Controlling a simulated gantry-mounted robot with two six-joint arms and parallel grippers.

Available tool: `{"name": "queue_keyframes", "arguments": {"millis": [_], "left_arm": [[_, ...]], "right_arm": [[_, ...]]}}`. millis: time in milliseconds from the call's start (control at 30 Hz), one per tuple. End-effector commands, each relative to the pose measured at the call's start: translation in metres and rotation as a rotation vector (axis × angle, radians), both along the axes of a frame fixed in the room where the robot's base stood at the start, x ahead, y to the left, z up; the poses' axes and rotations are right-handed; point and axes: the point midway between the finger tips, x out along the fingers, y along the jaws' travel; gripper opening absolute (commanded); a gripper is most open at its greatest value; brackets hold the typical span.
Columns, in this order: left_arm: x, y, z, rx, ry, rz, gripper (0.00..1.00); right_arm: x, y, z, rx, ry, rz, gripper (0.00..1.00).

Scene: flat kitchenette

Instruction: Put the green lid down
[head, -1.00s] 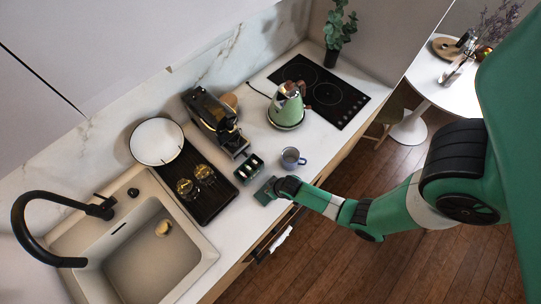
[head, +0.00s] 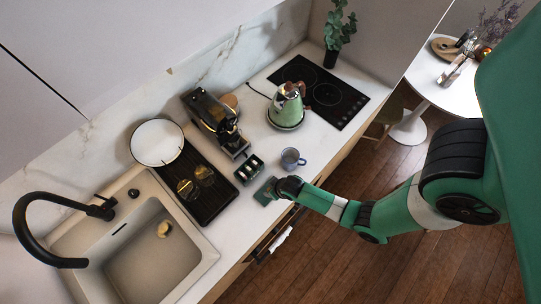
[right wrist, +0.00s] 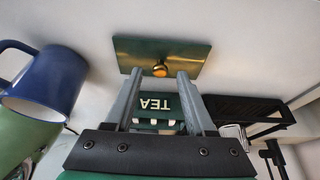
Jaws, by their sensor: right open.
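The green lid (head: 264,191) lies flat on the counter near its front edge. In the right wrist view the lid (right wrist: 180,50) is a dark green rectangle with a small brass knob (right wrist: 160,70). My right gripper (right wrist: 157,76) is open, its two grey fingertips on either side of the knob with gaps. In the head view the right gripper (head: 274,188) is small beside the lid. The green tea box (head: 249,170) stands open just behind, with light items in its compartments; its TEA label shows in the right wrist view (right wrist: 155,105). My left gripper is out of view.
A blue mug (head: 292,158) stands close to the right of the lid. The sink (head: 130,250) is at the lower left.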

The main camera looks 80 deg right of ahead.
Motion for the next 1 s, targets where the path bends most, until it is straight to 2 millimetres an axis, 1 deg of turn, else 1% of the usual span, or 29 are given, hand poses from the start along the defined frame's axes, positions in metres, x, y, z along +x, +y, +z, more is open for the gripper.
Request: {"name": "queue_keyframes", "arguments": {"millis": [67,100,200,300,400,1000], "left_arm": [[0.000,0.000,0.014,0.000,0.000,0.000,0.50],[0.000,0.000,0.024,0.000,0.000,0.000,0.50],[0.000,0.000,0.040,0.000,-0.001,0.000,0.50],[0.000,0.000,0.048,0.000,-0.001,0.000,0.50],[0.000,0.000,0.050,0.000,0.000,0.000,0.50],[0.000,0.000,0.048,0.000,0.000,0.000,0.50]], "right_arm": [[-0.005,0.003,0.021,0.000,-0.001,0.000,0.55],[-0.008,0.005,0.031,0.000,0.000,0.000,0.55],[-0.014,0.008,0.046,0.000,0.000,0.000,0.55],[-0.018,0.011,0.055,0.001,0.001,0.001,0.55],[-0.020,0.012,0.057,0.001,0.001,0.001,0.55],[-0.020,0.012,0.055,0.000,0.000,0.000,0.55]]}}
